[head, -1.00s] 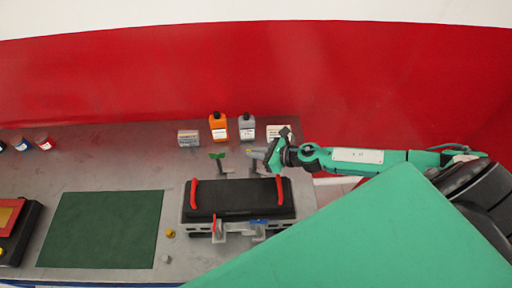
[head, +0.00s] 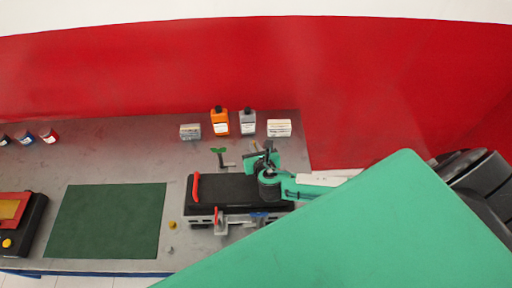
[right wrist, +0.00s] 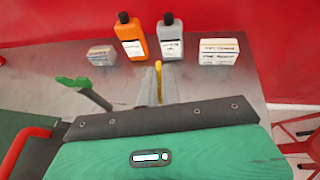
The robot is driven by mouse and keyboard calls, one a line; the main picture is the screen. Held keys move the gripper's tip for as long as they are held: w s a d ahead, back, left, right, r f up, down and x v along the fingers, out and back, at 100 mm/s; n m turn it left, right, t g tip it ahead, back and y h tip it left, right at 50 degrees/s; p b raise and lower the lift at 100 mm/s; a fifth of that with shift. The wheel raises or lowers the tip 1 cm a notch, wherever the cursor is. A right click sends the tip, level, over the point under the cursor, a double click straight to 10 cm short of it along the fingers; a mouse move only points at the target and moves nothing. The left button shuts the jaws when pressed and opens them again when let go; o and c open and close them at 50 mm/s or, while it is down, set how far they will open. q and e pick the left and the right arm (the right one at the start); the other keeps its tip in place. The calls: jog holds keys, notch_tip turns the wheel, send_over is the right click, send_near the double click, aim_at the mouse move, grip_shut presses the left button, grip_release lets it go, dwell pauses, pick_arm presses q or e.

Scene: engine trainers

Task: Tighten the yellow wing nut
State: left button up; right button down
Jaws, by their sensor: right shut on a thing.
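The yellow wing nut (right wrist: 158,78) shows as an upright yellow strip in the right wrist view. The two grey fingers of my right gripper (right wrist: 158,88) stand on either side of it and are shut on it. In the head view my right gripper (head: 257,148) is above the back right of the black engine block (head: 230,188); the wrist hides most of the nut there. A green wing nut (head: 218,151) on a post stands to the left, also seen in the right wrist view (right wrist: 74,82). My left gripper is not in view.
An orange bottle (head: 219,122), a grey bottle (head: 247,123) and small boxes (head: 279,128) stand behind. A red handle (head: 195,188) rises at the block's left. A green mat (head: 108,220) lies left, with a yellow knob (head: 172,225) beside it.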

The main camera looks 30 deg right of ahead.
jog(key=shift+m+g+h, duration=0.3)
jog(key=shift+m+h, duration=0.8)
jog(key=shift+h, duration=0.2)
jog(key=shift+r, duration=0.1)
jog(key=c, duration=1.6)
grip_release()
jog(key=shift+a, duration=0.1)
jog(key=shift+s+a, duration=0.1)
jog(key=shift+s, duration=0.15)
jog(key=b+v, duration=0.4)
jog(key=v, duration=0.9)
jog(key=shift+r, duration=0.2)
